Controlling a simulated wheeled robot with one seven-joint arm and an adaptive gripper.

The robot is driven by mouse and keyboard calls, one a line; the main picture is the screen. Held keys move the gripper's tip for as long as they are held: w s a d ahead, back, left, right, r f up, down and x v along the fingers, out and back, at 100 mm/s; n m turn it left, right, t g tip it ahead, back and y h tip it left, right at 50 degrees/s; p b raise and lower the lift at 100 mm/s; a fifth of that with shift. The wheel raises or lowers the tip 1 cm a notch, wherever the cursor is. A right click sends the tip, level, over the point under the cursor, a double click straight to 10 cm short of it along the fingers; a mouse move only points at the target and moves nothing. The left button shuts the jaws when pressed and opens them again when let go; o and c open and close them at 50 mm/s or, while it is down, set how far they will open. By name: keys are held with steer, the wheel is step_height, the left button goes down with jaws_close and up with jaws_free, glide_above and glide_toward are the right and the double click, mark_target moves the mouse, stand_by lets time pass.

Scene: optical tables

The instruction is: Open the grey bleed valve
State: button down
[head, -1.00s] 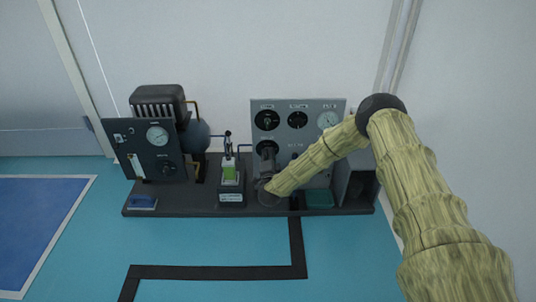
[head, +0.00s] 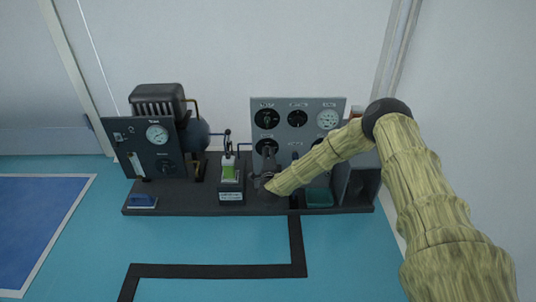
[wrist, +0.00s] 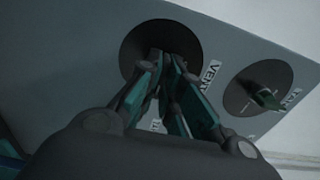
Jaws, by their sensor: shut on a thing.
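A grey upright panel (head: 285,135) stands on a dark base and carries round dark dials. My gripper (wrist: 165,58) is at the lower-left dial (wrist: 138,38) in the wrist view, and its fingers are closed together on the knob at the dial's middle. The knob is mostly hidden by the fingertips. A label beside this dial begins with "VENT". I read no "bleed" label, so I cannot tell whether this is the bleed valve.
A second dial (wrist: 258,88) with a raised handle sits to the right in the wrist view. Upper dials and a white gauge (head: 328,119) are above. A black gauge panel (head: 150,150) and a small stand with a green vessel (head: 231,171) are left. A teal block (head: 319,197) lies right.

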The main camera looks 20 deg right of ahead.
steer(key=c, duration=1.6)
jaws_free()
steer(key=v, duration=1.2)
